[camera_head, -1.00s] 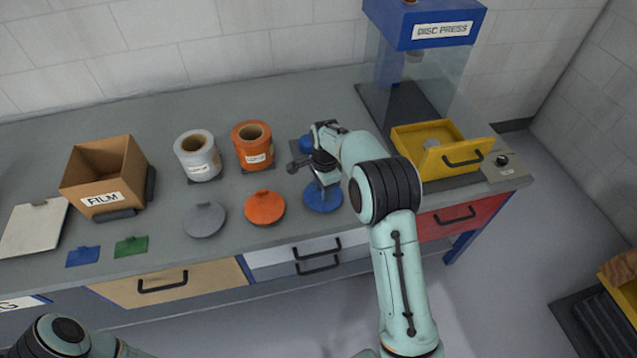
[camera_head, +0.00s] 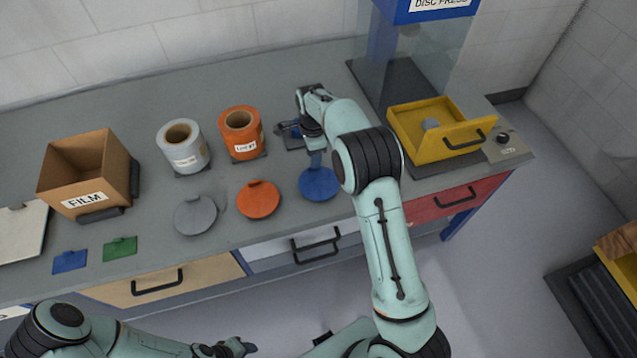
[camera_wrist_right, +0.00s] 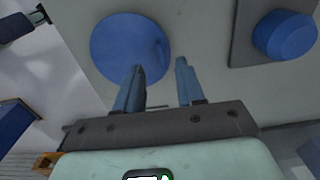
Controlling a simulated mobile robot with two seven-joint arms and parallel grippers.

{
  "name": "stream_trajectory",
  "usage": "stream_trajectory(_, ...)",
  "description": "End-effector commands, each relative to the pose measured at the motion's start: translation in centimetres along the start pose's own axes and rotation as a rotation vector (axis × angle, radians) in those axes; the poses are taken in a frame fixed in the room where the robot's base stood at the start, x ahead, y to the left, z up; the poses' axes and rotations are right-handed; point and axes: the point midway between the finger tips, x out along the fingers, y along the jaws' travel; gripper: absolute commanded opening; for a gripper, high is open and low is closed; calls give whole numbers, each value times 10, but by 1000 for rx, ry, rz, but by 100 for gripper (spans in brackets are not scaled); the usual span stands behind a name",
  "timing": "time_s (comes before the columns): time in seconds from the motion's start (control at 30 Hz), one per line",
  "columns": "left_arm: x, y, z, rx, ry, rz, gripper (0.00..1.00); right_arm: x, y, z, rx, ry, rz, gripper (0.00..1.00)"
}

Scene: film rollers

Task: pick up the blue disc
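The blue disc (camera_head: 319,185) lies flat on the grey counter near its front edge, right of the orange disc (camera_head: 258,200). My right gripper (camera_head: 316,162) is at the disc's far side, pointing down. In the right wrist view the blue disc (camera_wrist_right: 122,45) shows beyond the fingers. The right fingers (camera_wrist_right: 160,65) are apart with nothing held between them; the left one overlaps the disc's edge in the picture. I cannot tell whether it touches. My left gripper (camera_head: 235,348) is low at the bottom edge, away from the counter; its opening is unclear.
A grey disc (camera_head: 195,215) lies left of the orange one. White (camera_head: 184,148) and orange (camera_head: 240,135) rollers stand behind. A blue roller (camera_wrist_right: 285,36) shows in the wrist view. The yellow drawer (camera_head: 460,138) of the press is open right of my arm.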

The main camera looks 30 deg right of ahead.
Motion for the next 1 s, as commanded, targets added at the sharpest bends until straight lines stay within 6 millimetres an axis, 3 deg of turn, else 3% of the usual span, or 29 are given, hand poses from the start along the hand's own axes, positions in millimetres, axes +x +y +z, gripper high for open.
stream_trajectory(0.3, -1, 0, -1, 0, 1, 0, 43, 44, -2, -2, 1, 0, 3, 38)
stream_trajectory(0.6, -1, 0, 0, 0, 1, 0, 43, 50, -2, -2, 0, 0, 1, 38)
stream_trajectory(0.63, -1, 0, 0, 0, 1, 0, 43, 50, -2, -2, 0, 0, 1, 32)
stream_trajectory(0.73, -1, 0, 0, 0, 1, 0, 43, 50, -2, -2, 0, 0, 1, 0)
stream_trajectory(1.0, -1, 0, 0, 0, 1, 0, 43, 49, -2, -2, 0, 0, 1, 0)
